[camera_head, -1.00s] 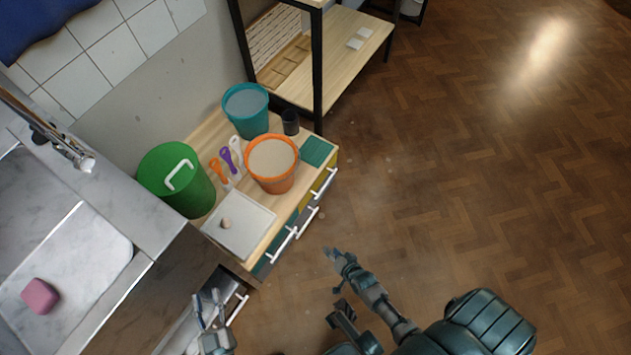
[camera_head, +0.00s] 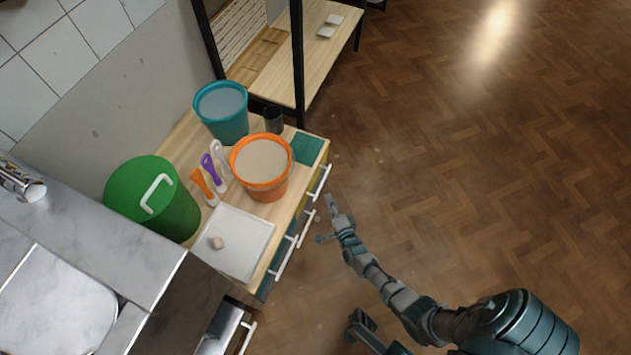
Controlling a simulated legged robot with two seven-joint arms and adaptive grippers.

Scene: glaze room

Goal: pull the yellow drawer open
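The yellow drawer (camera_head: 301,204) is at the far end of the wooden-topped cabinet, under the orange bucket. My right gripper (camera_head: 326,219) is open and empty, just right of the cabinet front and near the yellow drawer's handle in the picture. Its fingers are spread, and I see no contact with the handle.
The cabinet top (camera_head: 283,208) holds an orange bucket (camera_head: 262,186), a teal bucket (camera_head: 222,126), a green bin (camera_head: 178,215), brushes and a white tray (camera_head: 253,258). Other white handles (camera_head: 284,258) jut from neighbouring drawers. The wooden floor (camera_head: 450,180) to the right is clear.

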